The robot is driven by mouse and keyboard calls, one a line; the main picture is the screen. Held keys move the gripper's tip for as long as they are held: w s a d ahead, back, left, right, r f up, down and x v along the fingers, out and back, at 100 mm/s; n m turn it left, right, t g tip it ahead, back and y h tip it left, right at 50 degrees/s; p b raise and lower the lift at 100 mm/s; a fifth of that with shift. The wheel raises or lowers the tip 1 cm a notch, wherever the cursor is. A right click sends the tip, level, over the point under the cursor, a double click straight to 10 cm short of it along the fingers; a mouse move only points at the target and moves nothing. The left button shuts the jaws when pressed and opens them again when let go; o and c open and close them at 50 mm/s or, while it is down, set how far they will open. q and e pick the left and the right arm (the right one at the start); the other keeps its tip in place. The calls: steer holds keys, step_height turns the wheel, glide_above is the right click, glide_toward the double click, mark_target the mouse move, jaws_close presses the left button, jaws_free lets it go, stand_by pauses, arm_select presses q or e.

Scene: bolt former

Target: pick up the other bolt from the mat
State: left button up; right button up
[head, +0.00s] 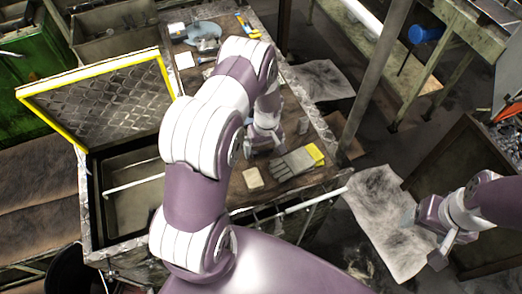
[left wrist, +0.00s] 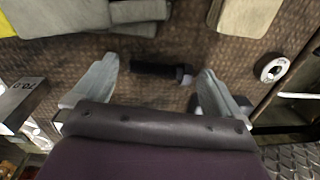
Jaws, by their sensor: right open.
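A dark bolt (left wrist: 155,69) lies on the brown textured surface (left wrist: 150,50) in the left wrist view, its head end toward the right. My left gripper (left wrist: 158,88) is open, its two pale fingers wide apart. The bolt shows between the fingertips, with a gap at each side; I cannot tell its height above the surface. In the head view my left gripper (head: 263,145) points down at the bench, and my arm hides much of the area; I cannot make out the bolt there. My right gripper (head: 440,238) is open and empty, off the bench at the right.
Grey gloves with yellow cuffs (head: 292,163) and a beige block (head: 252,178) lie near the bench's front edge. A white ring (left wrist: 272,69) and a metal block marked 70.0 (left wrist: 22,98) flank my left gripper. An open yellow-edged lid (head: 105,95) stands at the left.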

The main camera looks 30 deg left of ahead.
arm_select(q)
steer(key=c, duration=1)
steer(key=shift+o, duration=0.2)
steer(key=shift+r, duration=0.1)
